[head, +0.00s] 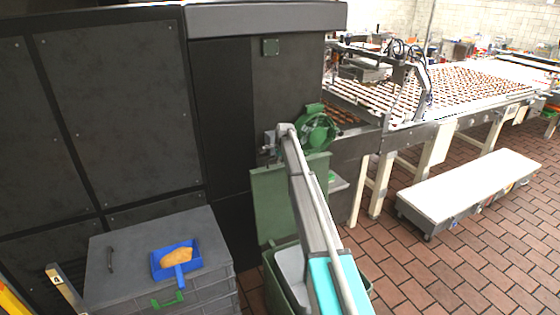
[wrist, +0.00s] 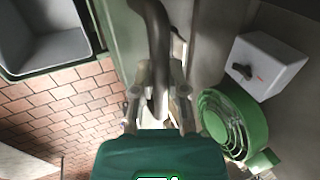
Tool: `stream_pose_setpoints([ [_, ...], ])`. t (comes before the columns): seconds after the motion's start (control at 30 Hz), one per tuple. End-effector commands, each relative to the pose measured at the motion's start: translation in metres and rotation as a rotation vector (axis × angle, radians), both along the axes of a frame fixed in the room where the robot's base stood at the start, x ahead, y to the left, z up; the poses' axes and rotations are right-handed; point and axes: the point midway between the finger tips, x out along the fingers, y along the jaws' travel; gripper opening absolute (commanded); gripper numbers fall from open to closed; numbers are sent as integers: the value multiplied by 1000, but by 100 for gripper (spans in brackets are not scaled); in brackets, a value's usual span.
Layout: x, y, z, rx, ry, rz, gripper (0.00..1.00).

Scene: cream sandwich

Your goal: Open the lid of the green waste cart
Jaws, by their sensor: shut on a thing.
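The green waste cart (head: 270,277) stands on the floor at the lower middle of the head view, partly behind my arm. Its grey inside (wrist: 45,30) shows in the wrist view, uncovered. The green lid (head: 271,200) stands roughly upright at the cart's back, in front of the dark cabinet. My gripper (head: 275,142) is at the lid's upper edge. In the wrist view my gripper (wrist: 160,75) is shut on a dark bar-like handle (wrist: 153,30), which appears to belong to the lid. The exact finger contact is partly hidden.
A round green reel-like device (head: 318,131) is close right of my gripper. A dark cabinet (head: 120,100) stands behind. A grey box stack (head: 125,240) with a blue dustpan (head: 192,259) is left of the cart. A conveyor (head: 450,95) and low white platform (head: 470,190) are right.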

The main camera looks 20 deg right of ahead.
Motion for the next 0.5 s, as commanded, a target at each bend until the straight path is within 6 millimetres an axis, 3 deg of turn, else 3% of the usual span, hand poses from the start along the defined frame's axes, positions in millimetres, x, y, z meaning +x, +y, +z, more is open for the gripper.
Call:
stream_pose_setpoints([
  [0.13,-1,0,0,5,1,0,0],
  [0.17,-1,0,0,6,1,-1,24],
  [0.33,-2,-5,0,4,2,-5,54],
  [0.5,-2,-7,0,2,1,-6,54],
])
